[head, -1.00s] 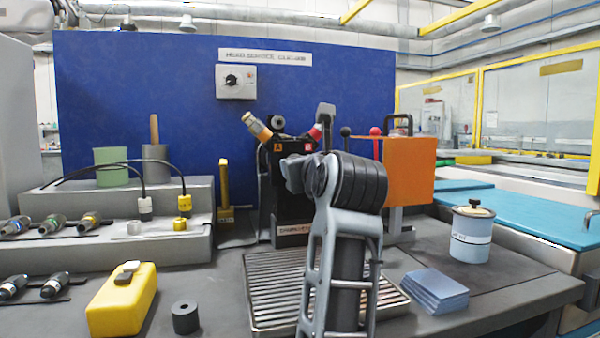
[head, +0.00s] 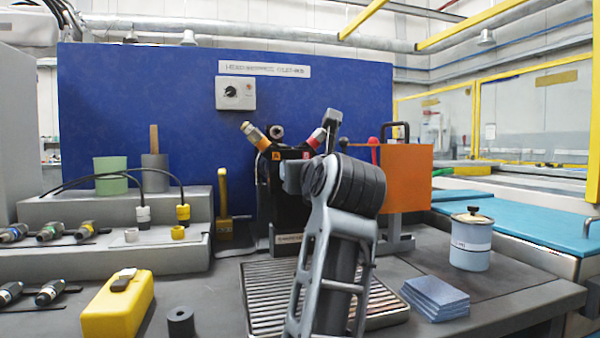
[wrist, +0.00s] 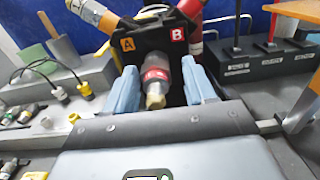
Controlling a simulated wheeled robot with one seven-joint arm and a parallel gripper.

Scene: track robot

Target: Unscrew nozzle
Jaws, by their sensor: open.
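A black head block (head: 284,205) with labels A and B stands before the blue panel. An orange-marked nozzle (head: 255,135) slants up left from side A, and a red-collared one (head: 317,138) slants up right from side B. In the wrist view, a silver nozzle (wrist: 156,79) with a red band and brass tip points toward the camera in front of the block. My gripper (wrist: 162,78) is open, its blue-grey fingers on either side of this nozzle. Gaps show beside it; contact cannot be told. Its far end is hard to make out. My arm hides the gripper in the head view.
A slatted tray (head: 262,300) lies in front of the block. A yellow box (head: 117,306) and dark ring (head: 181,321) lie left. Spare nozzles (head: 50,292) rest on the left racks. An orange panel (head: 406,178), blue cards (head: 435,297) and a lidded pot (head: 471,240) stand right.

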